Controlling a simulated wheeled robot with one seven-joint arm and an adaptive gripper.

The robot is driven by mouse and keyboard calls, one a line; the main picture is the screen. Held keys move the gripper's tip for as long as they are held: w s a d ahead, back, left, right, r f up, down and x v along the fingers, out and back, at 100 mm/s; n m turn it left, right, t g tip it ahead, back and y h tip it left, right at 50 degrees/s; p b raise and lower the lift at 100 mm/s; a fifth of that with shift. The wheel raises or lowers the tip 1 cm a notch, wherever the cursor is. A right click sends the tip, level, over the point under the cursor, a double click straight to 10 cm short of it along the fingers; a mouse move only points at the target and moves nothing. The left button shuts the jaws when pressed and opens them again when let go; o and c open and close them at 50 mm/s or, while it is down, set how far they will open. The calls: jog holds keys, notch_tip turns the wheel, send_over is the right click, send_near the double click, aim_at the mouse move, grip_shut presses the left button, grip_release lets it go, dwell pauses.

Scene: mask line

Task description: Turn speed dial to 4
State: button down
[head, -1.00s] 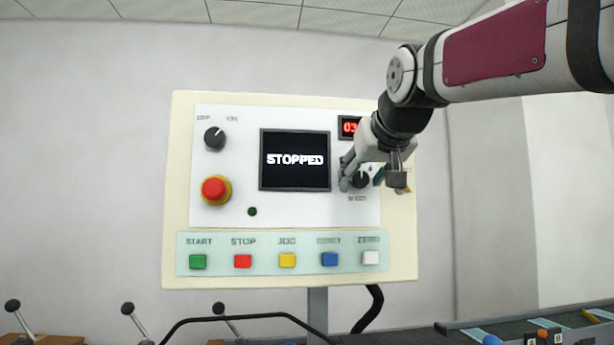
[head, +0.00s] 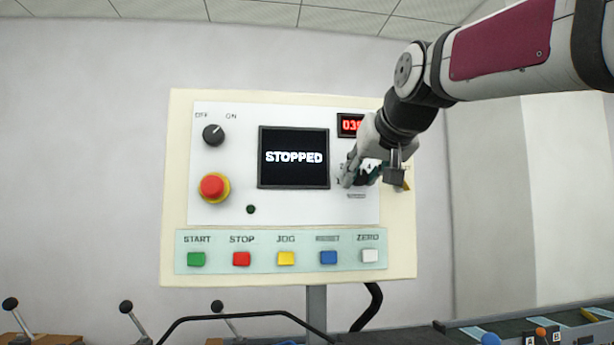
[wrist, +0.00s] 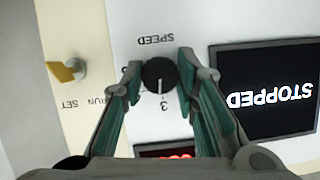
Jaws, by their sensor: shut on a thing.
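The speed dial (wrist: 159,75) is a round black knob with a white pointer line, above the word SPEED, which appears upside down in the wrist view. Its pointer aims at the number 3 (wrist: 165,105). My gripper (wrist: 161,72) has its two fingers on opposite sides of the dial, shut on it.
A screen (head: 294,157) reading STOPPED is beside the dial, and a red number display (head: 350,125) sits above it. A yellow SET/RUN switch (wrist: 66,71) is on the panel's side. A red mushroom button (head: 212,187) and a row of coloured buttons (head: 286,258) are apart from my gripper.

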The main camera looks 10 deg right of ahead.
jog(key=m+y+b, duration=0.2)
jog(key=m, duration=0.1)
jog(key=shift+d+f, duration=0.1)
jog(key=shift+f, duration=0.05)
jog(key=shift+m+t+y+b, duration=0.4)
jog(key=shift+m+y+b, duration=0.4)
jog(key=shift+m+b, duration=0.45)
jog(key=shift+m, duration=0.25)
jog(key=c, duration=1.3)
grip_release()
jog(key=v, duration=1.2)
jog(key=shift+d, duration=0.1)
